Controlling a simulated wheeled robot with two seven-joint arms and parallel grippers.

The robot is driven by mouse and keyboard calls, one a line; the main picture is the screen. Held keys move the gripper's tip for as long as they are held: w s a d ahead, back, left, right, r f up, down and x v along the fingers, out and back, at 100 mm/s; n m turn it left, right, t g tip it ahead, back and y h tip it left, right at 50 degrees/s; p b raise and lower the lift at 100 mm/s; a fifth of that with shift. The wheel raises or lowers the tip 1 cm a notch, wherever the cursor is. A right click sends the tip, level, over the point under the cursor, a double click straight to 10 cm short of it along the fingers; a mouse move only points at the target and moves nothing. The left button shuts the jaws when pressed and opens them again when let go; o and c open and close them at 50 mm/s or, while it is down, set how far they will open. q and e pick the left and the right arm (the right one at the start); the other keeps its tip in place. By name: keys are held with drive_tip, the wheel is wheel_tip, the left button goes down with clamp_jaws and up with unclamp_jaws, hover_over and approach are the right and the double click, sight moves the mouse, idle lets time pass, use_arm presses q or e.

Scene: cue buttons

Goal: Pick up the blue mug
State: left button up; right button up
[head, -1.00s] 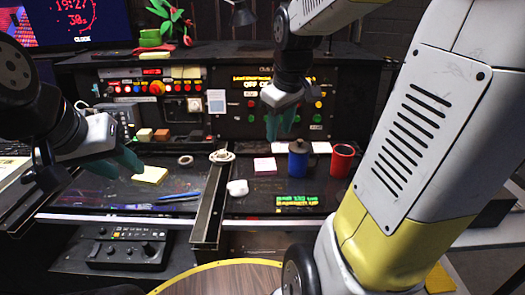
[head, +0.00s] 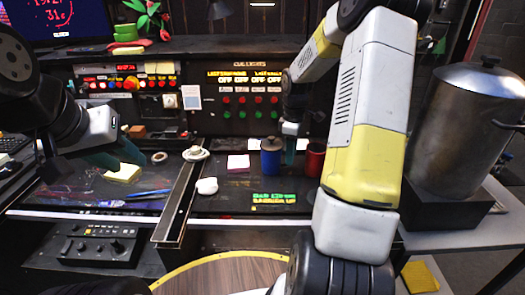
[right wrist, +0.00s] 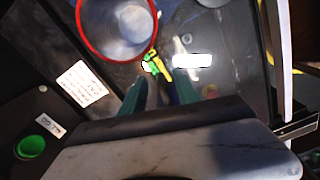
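The blue mug (head: 271,160) stands upright on the desk, right of a pink note pad. A red mug (head: 315,162) stands to its right. My right gripper (head: 290,150) points down between the two mugs, close to the blue mug's right side; I cannot tell if it touches. In the right wrist view, its teal fingers (right wrist: 160,95) are apart, and the red mug (right wrist: 117,25) shows from above beside them. The blue mug is not clear there. My left gripper (head: 125,156) is at the left, its teal fingers apart near a yellow note pad (head: 123,173).
A large metal pot (head: 465,125) stands at the right. A control panel with buttons (head: 240,100) rises behind the mugs.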

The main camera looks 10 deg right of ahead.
drive_tip(key=shift+f, duration=1.6)
drive_tip(key=shift+a, duration=0.1)
drive_tip(key=shift+c, duration=0.5)
clamp_jaws()
